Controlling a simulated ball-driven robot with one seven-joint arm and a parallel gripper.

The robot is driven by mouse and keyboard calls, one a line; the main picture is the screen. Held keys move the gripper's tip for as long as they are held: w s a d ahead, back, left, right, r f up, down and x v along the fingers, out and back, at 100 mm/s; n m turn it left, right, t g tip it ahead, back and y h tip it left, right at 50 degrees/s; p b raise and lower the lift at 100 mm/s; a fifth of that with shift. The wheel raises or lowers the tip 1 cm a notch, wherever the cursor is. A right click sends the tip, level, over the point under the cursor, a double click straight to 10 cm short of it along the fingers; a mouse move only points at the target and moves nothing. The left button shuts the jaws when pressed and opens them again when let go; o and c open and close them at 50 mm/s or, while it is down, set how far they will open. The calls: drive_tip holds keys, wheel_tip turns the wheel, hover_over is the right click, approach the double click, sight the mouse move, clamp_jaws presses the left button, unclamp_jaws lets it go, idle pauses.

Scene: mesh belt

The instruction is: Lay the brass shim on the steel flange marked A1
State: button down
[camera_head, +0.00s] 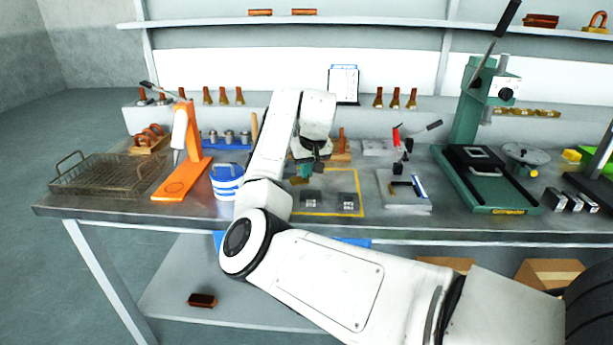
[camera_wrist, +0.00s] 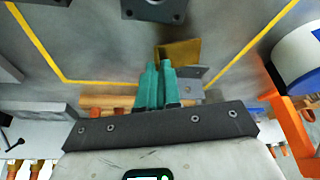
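The brass shim (camera_wrist: 182,52) is a small, dull gold plate with a darker upright edge at the fingertips in the wrist view. In the head view the shim (camera_head: 296,181) shows just below my gripper. My gripper (camera_wrist: 160,66) has its teal fingers close together, with the shim's dark edge between their tips. One dark steel flange (camera_head: 311,197) lies in front of my gripper and shows at the top of the wrist view (camera_wrist: 155,8). A second flange (camera_head: 347,201) lies to its right. Their white marks are too small to read.
A yellow outline (camera_head: 361,190) surrounds the flanges. A grey plate (camera_wrist: 190,73) lies partly behind the shim. A blue-and-white tub (camera_head: 227,182) and orange stand (camera_head: 185,170) are left; a clamp fixture (camera_head: 404,190) and green press (camera_head: 485,175) are right.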

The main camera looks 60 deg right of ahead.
drive_tip(key=s+a+r+p, duration=0.1)
drive_tip(key=s+a+r, duration=0.6)
drive_tip(key=s+r, duration=0.45)
drive_tip(key=w+a+f+n+t+y+p, duration=0.1)
drive_tip(key=w+a+f+n, duration=0.1)
drive_tip(key=w+a+f, duration=0.6)
drive_tip(key=w+a+f+n+y+p, duration=0.1)
drive_tip(key=w+a+f+n, duration=0.2)
drive_tip(key=w+a+f, duration=0.55)
drive_tip(key=s+a+f+n+p, duration=0.1)
drive_tip(key=a+f, duration=0.3)
drive_tip(key=a, duration=0.4)
drive_tip(key=s+a+f+n+y, duration=0.1)
drive_tip(key=a+f+n, duration=0.1)
drive_tip(key=a+f, duration=0.45)
drive_tip(key=s+a+f+n+p, duration=0.1)
drive_tip(key=s+a+f, duration=0.1)
drive_tip(key=a, duration=0.7)
drive_tip(key=s+f, duration=0.4)
drive_tip(key=f, duration=0.2)
